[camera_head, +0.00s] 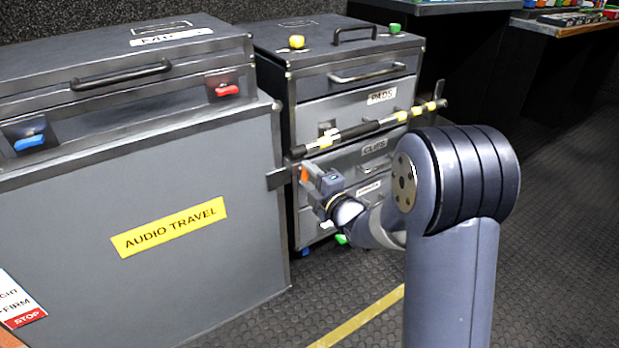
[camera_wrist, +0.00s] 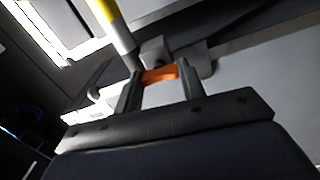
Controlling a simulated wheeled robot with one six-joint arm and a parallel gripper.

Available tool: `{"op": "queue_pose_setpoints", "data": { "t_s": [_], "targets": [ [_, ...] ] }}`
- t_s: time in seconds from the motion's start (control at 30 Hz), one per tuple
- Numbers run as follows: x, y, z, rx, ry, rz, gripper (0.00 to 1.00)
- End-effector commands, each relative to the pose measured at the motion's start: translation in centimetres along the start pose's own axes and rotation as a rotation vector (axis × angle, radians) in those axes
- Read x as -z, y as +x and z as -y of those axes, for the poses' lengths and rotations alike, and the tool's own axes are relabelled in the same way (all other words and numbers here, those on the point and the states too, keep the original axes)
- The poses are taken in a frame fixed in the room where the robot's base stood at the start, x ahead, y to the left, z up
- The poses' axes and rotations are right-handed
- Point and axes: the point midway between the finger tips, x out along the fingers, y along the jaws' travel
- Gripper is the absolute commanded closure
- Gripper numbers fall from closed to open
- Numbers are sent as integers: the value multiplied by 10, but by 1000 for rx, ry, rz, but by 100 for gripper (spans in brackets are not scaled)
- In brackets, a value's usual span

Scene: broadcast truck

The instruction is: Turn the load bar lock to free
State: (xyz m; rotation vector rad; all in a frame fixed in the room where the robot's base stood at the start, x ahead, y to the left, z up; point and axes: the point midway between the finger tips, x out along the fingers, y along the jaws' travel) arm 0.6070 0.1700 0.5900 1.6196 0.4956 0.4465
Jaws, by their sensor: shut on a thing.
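The load bar (camera_head: 372,127) is black with yellow bands and runs across the front of the drawer cabinet, rising to the right. In the wrist view its yellow and white end (camera_wrist: 109,18) comes down from the top. The lock's markings cannot be read.
A grey case (camera_head: 170,240) labelled AUDIO TRAVEL, with blue and red latches, stands close on the left. The drawer cabinet (camera_head: 345,85) stands right behind my gripper.

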Motion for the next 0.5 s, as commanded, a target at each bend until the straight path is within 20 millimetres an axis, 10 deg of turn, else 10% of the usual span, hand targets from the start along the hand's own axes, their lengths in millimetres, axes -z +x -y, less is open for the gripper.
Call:
{"op": "queue_pose_setpoints", "data": {
  "t_s": [0.17,0.2,0.5],
  "targets": [
    [1,0,0,0,0,-2,85],
    [1,0,0,0,0,-2,61],
    [0,0,0,0,1,-1,40]
  ]
}}
